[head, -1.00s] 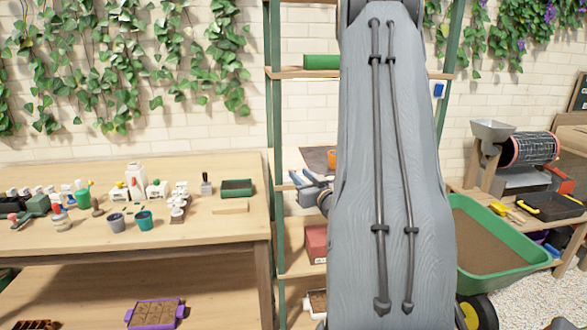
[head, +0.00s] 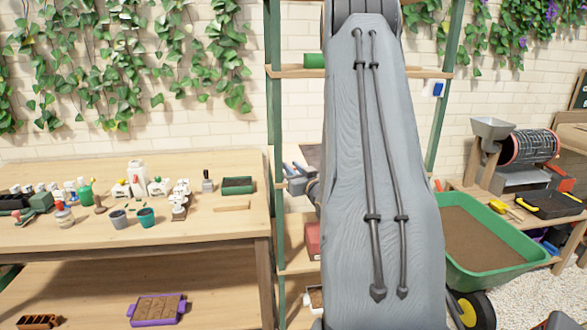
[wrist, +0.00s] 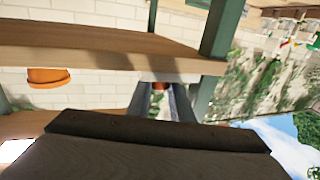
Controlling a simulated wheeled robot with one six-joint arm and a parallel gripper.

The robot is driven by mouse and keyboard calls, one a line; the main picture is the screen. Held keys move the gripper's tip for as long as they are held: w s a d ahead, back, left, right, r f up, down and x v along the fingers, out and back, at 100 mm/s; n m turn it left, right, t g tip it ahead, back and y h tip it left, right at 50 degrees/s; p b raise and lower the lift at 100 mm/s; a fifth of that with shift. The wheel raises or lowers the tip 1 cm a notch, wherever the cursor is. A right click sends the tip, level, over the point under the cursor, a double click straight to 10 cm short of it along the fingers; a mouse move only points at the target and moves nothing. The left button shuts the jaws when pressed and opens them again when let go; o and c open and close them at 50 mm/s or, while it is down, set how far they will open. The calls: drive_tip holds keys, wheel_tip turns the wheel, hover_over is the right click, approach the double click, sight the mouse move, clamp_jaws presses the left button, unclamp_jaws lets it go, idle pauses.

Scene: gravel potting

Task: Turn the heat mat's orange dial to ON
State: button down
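In the head view the dark heat mat (head: 312,157) shows only as a sliver on the middle shelf, left of my arm. My arm hides the rest of it. My gripper (head: 290,170) is at that shelf, just left of the mat, its two grey fingers apart. In the wrist view, which looks upside down, my gripper (wrist: 160,90) has its fingers apart. A small orange-red thing (wrist: 160,86) shows between the fingertips; it may be the dial. I cannot tell whether the fingers touch it. The dial's setting is not readable.
Wooden shelves on green posts (head: 273,120) surround my gripper. An orange pot-like thing (wrist: 48,76) shows in the wrist view. A workbench (head: 110,238) with bottles and cups stands left. A green wheelbarrow (head: 500,278) of soil stands right.

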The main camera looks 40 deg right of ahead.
drive_tip(key=shift+s+d, duration=0.1)
drive_tip(key=shift+d+n+t+y+p, duration=0.1)
drive_tip(key=shift+n+t+y+p, duration=0.2)
drive_tip(key=shift+n+y, duration=1.25)
drive_tip(key=shift+n+y+p, duration=0.2)
drive_tip(key=shift+n+y, duration=0.5)
drive_tip(key=shift+y, duration=0.8)
drive_tip(key=shift+n+y+p, duration=0.15)
drive_tip(key=shift+n+y, duration=0.5)
drive_tip(key=shift+y, duration=0.8)
drive_tip(key=c, duration=1.9)
unclamp_jaws()
drive_tip(key=shift+a, duration=0.2)
drive_tip(key=shift+o, duration=0.2)
drive_tip(key=b+v, duration=0.1)
drive_tip(key=v, duration=0.6)
drive_tip(key=shift+s+d+b, duration=0.25)
drive_tip(key=shift+s+b, duration=0.1)
